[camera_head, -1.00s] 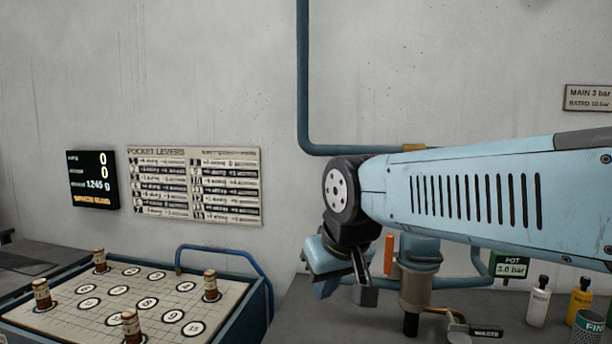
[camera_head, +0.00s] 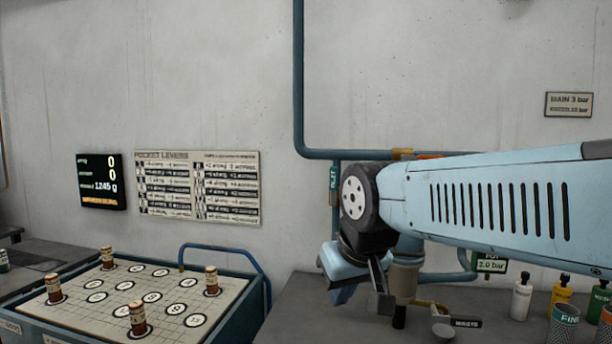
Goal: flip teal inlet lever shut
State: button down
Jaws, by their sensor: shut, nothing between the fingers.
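A teal pipe (camera_head: 300,80) runs down the wall and bends right to a brass fitting (camera_head: 402,154). A green INLET tag (camera_head: 333,185) hangs below the pipe, left of my arm. An orange piece (camera_head: 430,156) shows just above my arm; I cannot tell whether it is the inlet lever's handle. The lever and its position are otherwise hidden or unclear. My gripper (camera_head: 382,303) points down in front of the grey pot fitting (camera_head: 405,275). It is shut and empty; I cannot tell whether it touches the fitting.
A brass-coloured lower valve (camera_head: 440,318) has a WASTE tag (camera_head: 467,323). Bottles (camera_head: 521,301) and tins (camera_head: 564,325) stand at the right. A numbered board (camera_head: 110,287) with several corked pegs is at left, beside a blue rail (camera_head: 225,248).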

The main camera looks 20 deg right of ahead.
aim_at(334, 171)
jog(key=z, duration=0.1)
jog(key=i, duration=0.95)
jog(key=u, duration=0.1)
